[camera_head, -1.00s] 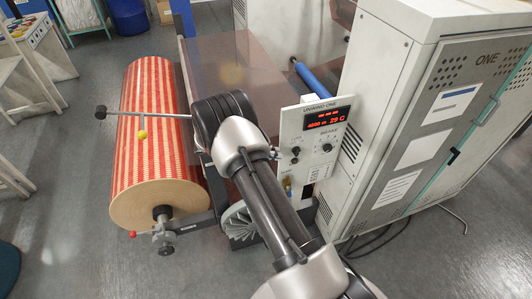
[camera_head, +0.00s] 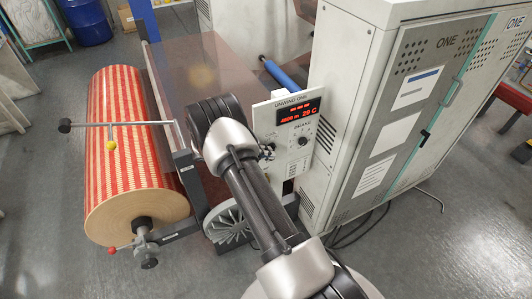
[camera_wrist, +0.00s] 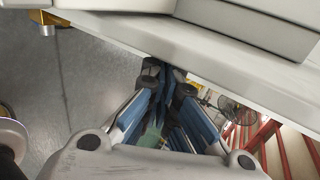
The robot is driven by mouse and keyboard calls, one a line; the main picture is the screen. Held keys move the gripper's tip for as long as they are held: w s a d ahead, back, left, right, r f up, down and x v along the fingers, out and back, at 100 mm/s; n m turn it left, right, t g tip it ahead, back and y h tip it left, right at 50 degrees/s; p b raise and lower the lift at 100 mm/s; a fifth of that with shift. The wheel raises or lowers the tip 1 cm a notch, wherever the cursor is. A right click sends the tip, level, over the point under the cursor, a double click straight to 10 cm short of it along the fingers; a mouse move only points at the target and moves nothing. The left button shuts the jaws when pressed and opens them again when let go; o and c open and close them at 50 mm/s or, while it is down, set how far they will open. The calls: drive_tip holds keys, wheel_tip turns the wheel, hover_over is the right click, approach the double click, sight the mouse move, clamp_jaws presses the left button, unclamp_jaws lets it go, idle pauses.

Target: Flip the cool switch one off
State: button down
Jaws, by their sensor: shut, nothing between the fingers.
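The cool switch (camera_head: 268,149) is a small dark toggle at the left of the white UNWIND ONE panel (camera_head: 268,115). It sits left of the BRAKE knob, close beside my wrist in the head view; its position is too small to tell. My gripper (camera_wrist: 165,74) is shut and empty in the wrist view, with its blue-grey fingers together. The fingertips are close to a pale edge (camera_wrist: 190,52) that crosses the top of that view; I cannot tell whether they touch it. The switch cannot be made out there. My arm hides the gripper in the head view.
A red-and-cream striped roll (camera_head: 140,150) on a shaft stands at the left. A grey cabinet (camera_head: 400,120) marked ONE stands right of the panel. A finned grey wheel (camera_head: 228,224) is below the panel. A rod with a dark ball (camera_head: 64,125) reaches across the roll.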

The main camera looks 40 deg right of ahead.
drive_tip(key=shift+f, duration=0.15)
drive_tip(key=shift+d+f+h+b, duration=0.1)
drive_tip(key=shift+f+h+b, duration=0.05)
drive_tip(key=shift+h+b, duration=0.35)
drive_tip(key=h+b, duration=0.2)
drive_tip(key=f+g+h+b, duration=0.1)
drive_tip(key=b, duration=0.2)
drive_tip(key=shift+d+h+b, duration=0.15)
drive_tip(key=shift+h+b, duration=0.2)
drive_tip(key=shift+h, duration=0.05)
drive_tip(key=v, duration=0.7)
drive_tip(key=shift+a, duration=0.25)
drive_tip(key=shift+f, duration=0.15)
